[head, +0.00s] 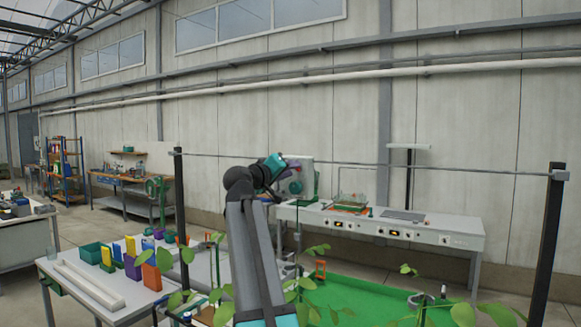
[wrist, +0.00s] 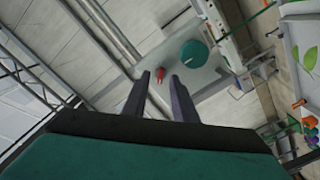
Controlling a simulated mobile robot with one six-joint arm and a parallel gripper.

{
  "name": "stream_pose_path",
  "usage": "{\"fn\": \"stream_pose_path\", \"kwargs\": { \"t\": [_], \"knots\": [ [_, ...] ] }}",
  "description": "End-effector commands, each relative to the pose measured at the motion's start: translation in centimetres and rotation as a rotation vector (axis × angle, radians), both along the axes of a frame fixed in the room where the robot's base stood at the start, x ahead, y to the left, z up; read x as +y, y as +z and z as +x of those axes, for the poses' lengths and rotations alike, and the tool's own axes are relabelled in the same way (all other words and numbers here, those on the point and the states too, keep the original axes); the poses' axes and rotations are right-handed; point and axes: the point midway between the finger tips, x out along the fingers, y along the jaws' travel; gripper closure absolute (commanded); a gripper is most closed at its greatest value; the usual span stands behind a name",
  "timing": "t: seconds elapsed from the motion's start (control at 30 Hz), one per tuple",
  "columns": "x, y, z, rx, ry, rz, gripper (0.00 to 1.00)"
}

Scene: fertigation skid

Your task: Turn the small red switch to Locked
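The small red switch (wrist: 160,76) shows in the wrist view on a pale grey panel (wrist: 213,78), beside a round dark green part (wrist: 193,54). My gripper (wrist: 159,76) is open, its two dark fingers pointing at the panel. The switch appears in the gap between the fingertips, but I cannot tell how far apart they are in depth or whether they touch. Nothing is seen held. The switch's setting and any label are too small to read. In the head view the panel (head: 307,168) stands behind my wrist; the switch is not clearly visible there.
A long white bench (head: 455,228) with small controls runs right of the panel. A green surface (head: 350,300) and leafy plants (head: 305,283) lie in front. A thin rail (head: 440,168) spans between dark posts (head: 550,230). A table with coloured bins (head: 92,253) stands at left.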

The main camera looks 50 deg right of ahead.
Motion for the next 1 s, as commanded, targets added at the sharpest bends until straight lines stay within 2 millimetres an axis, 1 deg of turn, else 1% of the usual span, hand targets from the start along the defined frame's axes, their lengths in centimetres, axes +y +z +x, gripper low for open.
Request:
{"fn": "stream_pose_path", "kwargs": {
  "t": [0.03,0.2,0.53,0.6,0.67,0.7,0.8,0.83,0.9,1.0],
  "knots": [
    [-0.6,0.2,0.1,0.0,-0.001,0.0,0.75],
    [-1.4,0.1,0.3,-0.001,0.0,0.0,0.75],
    [-1.5,0.0,0.3,-0.001,0.0,0.0,0.75],
    [-1.5,0.0,0.3,-0.001,0.0,0.0,0.86],
    [-1.5,0.0,0.3,-0.001,0.0,0.0,0.97],
    [-1.5,0.0,0.3,-0.001,0.0,0.0,1.0],
    [-1.5,0.0,0.3,-0.001,0.0,0.0,1.0],
    [-0.5,0.0,0.3,-0.001,0.002,0.0,1.0],
    [-1.2,0.0,0.2,-0.002,-0.001,0.0,1.0],
    [-1.6,0.0,0.2,-0.005,-0.003,0.0,1.0]
  ]
}}
